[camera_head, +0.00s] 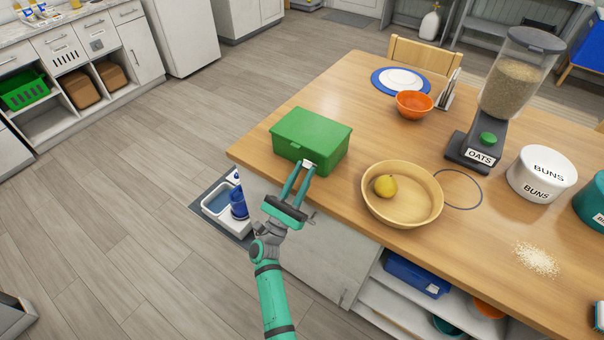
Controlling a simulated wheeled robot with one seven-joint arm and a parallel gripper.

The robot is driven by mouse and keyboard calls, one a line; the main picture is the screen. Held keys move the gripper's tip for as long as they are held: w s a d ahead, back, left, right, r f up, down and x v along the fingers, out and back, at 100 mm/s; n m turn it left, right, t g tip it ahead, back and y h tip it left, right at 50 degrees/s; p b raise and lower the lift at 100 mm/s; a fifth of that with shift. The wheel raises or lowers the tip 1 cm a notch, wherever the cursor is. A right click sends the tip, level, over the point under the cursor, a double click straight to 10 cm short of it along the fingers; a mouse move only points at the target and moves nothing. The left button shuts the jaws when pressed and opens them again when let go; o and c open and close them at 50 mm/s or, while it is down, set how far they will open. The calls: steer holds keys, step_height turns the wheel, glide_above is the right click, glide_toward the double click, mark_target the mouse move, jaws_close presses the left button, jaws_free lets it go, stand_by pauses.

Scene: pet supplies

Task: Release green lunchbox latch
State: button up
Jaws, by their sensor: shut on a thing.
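The green lunchbox (312,133) sits on the wooden table near its left corner, with its lid down. My gripper (303,172) reaches in from the front edge of the table. Its two teal fingers are at the latch and shut on it. The fingertips hide part of the latch, so I cannot tell its exact position.
A wooden bowl (383,217) holding a yellow pear (385,186) stands right of my gripper. An oats dispenser (487,138), an orange bowl (413,104) and a white buns canister (541,174) stand farther right and back. Spilled grains (537,259) lie at the right front.

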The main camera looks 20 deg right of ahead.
stand_by(0.3)
steer(key=o, duration=1.1)
steer(key=shift+c, duration=0.2)
steer(key=v, duration=1)
steer(key=shift+s+a+f, duration=0.2)
steer(key=shift+s+a, duration=0.05)
